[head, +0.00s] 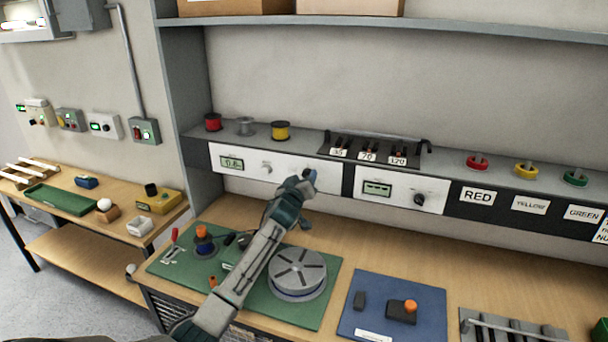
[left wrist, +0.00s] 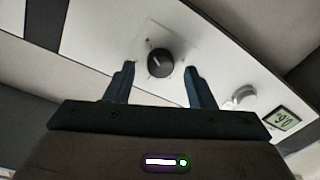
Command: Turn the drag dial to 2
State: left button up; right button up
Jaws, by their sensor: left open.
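My left gripper (head: 304,185) reaches up to the right end of the left white panel (head: 228,177). In the left wrist view, my left gripper (left wrist: 160,78) is open. Its two fingers stand apart, on either side of and below a round black dial (left wrist: 160,62) on the white panel, not visibly touching it. The dial has a pale pointer line slanting to the upper left in that picture; small marks around it are too blurred to read. In the head view the gripper hides this dial. My right gripper is not in view.
A pale knob (left wrist: 240,96) and a lit display (left wrist: 282,119) are on the same panel. Another panel with a black knob (head: 419,199) stands to the right. Below are a grey slotted disc (head: 298,272) on a green mat and a blue mat (head: 385,325).

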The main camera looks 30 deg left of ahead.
pick_arm(q)
jog(key=shift+w+a, duration=0.1)
jog(key=shift+w, duration=0.25)
jog(key=shift+c, duration=0.2)
